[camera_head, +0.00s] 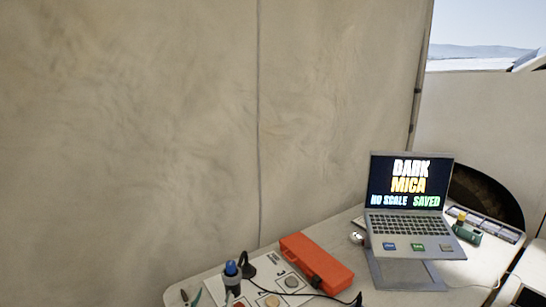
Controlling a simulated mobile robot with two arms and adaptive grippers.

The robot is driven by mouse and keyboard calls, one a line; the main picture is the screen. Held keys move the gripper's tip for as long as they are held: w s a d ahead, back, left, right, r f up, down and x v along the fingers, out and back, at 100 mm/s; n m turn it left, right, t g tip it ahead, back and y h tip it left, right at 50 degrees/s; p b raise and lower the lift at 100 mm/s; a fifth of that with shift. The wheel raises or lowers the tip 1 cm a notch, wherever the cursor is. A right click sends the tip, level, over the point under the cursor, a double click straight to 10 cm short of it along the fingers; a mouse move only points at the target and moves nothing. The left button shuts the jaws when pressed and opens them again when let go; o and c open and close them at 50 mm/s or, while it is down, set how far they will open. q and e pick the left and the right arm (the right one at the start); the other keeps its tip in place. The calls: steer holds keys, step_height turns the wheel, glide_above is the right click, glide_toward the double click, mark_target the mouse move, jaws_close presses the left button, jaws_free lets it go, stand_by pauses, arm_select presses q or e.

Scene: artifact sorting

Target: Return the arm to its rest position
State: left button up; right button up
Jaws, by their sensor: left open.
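Neither of my grippers can be made out in the head view, and no arm of mine can be made out over the table. The table (340,231) runs along the bottom, with its front part cut off by the picture edge.
An orange case (316,264) lies on the table beside a pale sheet with stones (292,281). A blue-topped bottle (231,275) stands at its left. A laptop (408,190) on a stand reads "DARK MICA, NO SCALE, SAVED". A green item (467,231) and a compartment tray (490,226) are right.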

arm_select(q)
steer(key=s+a+f+n+g+y, duration=0.1)
steer(key=s+a+f+g, duration=0.2)
steer(key=s+f, duration=0.35)
steer(key=s+a+f+n+g+y, duration=0.1)
steer(key=s+a+f+g, duration=0.25)
steer(key=s+f, duration=0.3)
steer(key=s+f+m+g+h, duration=0.1)
steer(key=s+f+g, duration=0.2)
steer(key=s, duration=0.4)
steer(key=s+f+g, duration=0.3)
steer(key=s, duration=0.5)
step_height(320, 180, down, 26)
steer(key=s+g, duration=0.2)
steer(key=s+a+f, duration=0.3)
steer(key=s+f, duration=1.3)
steer(key=s, duration=0.1)
steer(key=shift+s+a+f+m+g, duration=0.15)
steer(key=shift+f+m+g, duration=0.25)
steer(key=shift+g, duration=0.05)
